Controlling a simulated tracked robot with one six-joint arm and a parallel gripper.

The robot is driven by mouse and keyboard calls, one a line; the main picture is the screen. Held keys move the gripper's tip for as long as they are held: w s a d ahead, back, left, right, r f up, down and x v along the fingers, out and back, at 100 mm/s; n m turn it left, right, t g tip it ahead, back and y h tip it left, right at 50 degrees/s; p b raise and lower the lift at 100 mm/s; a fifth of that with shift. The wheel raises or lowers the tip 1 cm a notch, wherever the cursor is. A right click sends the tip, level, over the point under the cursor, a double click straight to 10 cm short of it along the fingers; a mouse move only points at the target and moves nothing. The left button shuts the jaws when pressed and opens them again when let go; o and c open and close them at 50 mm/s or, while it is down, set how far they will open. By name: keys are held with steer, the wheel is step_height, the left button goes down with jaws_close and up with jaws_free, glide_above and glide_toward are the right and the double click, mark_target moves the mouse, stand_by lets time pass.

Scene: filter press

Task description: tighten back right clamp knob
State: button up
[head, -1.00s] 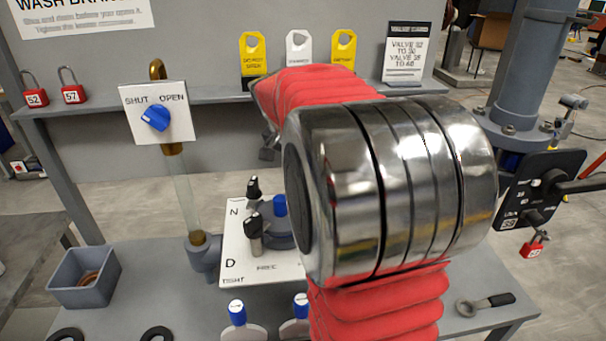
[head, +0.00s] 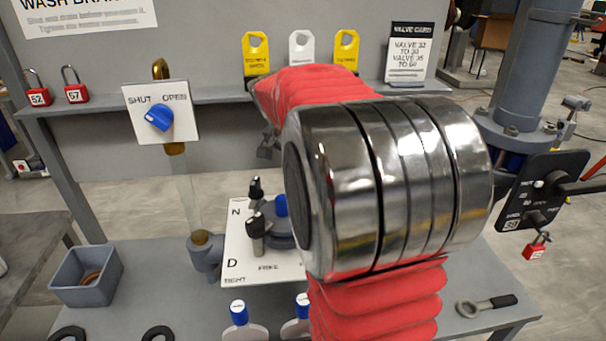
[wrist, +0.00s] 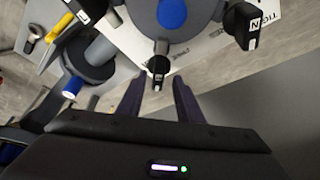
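The filter unit stands on a white lettered plate (head: 236,262) on the bench in the head view. Two black-topped clamp knobs show at its left, one farther back (head: 254,188) and one nearer (head: 256,228). My arm covers the unit's right side, so the back right knob cannot be made out there. In the wrist view my gripper (wrist: 158,84) is open and empty. A black clamp knob (wrist: 158,67) with a pale mark is just ahead of the fingertips, roughly centred between them. Another black knob (wrist: 242,24) is at upper right. The filter's blue cap (wrist: 172,13) is above.
A grey pipe fitting with a blue end (wrist: 72,87) lies left of the fingers. In the head view a SHUT/OPEN valve plate (head: 160,112), a grey bin (head: 86,276), a wrench (head: 486,305) and a dark handled panel (head: 540,205) surround the unit.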

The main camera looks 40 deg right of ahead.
steer(key=v, duration=1.3)
steer(key=shift+a+r, duration=0.15)
steer(key=shift+r, duration=0.2)
steer(key=s+a+f+n+t+y, duration=0.1)
steer(key=s+a+f+n, duration=0.4)
steer(key=a, duration=0.3)
steer(key=s+a+f+n+t+y, duration=0.2)
steer(key=s+a+f+n, duration=0.2)
steer(key=a, duration=0.5)
steer(key=s+a+f+n+t+y, duration=0.1)
steer(key=s+a+f+n, duration=0.4)
steer(key=a, duration=0.4)
steer(key=shift+s+f+n+t, duration=0.4)
steer(key=shift+s+n, duration=0.35)
steer(key=shift+n, duration=0.25)
